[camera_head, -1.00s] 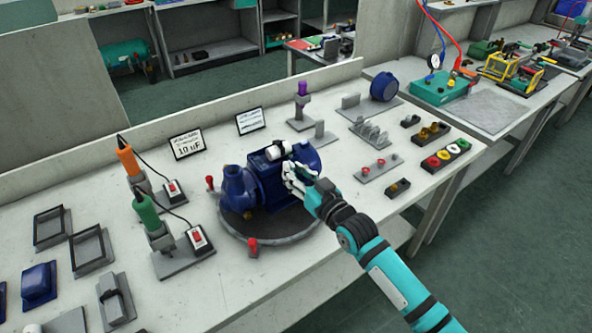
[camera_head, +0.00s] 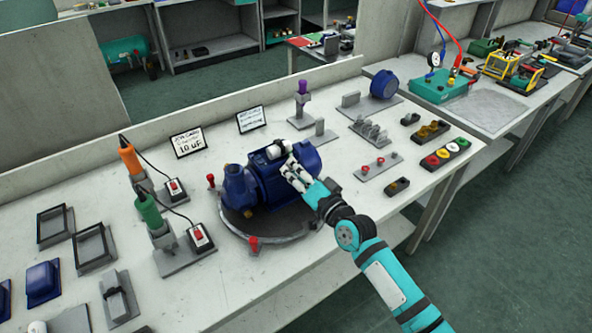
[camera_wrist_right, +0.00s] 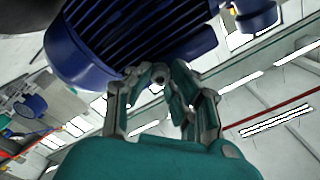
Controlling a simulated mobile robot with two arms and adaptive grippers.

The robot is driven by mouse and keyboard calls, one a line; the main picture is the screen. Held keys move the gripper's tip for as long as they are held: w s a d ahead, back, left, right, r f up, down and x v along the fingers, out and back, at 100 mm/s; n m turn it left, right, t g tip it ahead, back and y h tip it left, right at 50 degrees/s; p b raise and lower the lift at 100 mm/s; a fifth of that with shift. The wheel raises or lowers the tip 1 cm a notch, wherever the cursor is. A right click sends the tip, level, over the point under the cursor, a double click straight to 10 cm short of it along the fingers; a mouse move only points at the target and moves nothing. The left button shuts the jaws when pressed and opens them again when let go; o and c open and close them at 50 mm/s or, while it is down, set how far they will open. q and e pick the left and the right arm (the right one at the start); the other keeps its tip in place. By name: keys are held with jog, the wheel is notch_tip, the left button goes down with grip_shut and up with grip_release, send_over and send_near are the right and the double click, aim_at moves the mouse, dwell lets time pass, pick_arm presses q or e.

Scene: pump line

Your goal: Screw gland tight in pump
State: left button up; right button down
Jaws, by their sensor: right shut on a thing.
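The blue ribbed pump (camera_head: 262,186) stands on a round dark turntable (camera_head: 290,225) on the bench, with a white cylinder on its top. My right gripper (camera_head: 292,168) is at the pump's right side, close to the body. In the right wrist view the pump (camera_wrist_right: 120,40) fills the top, and the gripper's two fingers (camera_wrist_right: 158,78) close at its lower edge. They are shut on a small grey round piece (camera_wrist_right: 158,74), probably the gland. The fingers hide most of it, and I cannot tell how deep it sits. My left gripper is not in view.
Red-topped pegs (camera_head: 253,244) stand at the turntable's rim. Green (camera_head: 150,212) and orange (camera_head: 128,157) handled tools stand at left. Holders of small parts (camera_head: 446,153) lie at right. The bench front near my forearm is clear.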

jog(key=c, duration=1.3)
grip_release()
jog(key=shift+a, duration=0.15)
jog(key=shift+o, duration=0.2)
jog(key=n, duration=0.3)
jog(key=shift+n, duration=0.3)
jog(key=n, duration=0.3)
jog(key=shift+w, duration=0.1)
jog(key=n, duration=0.3)
jog(key=shift+n, duration=0.4)
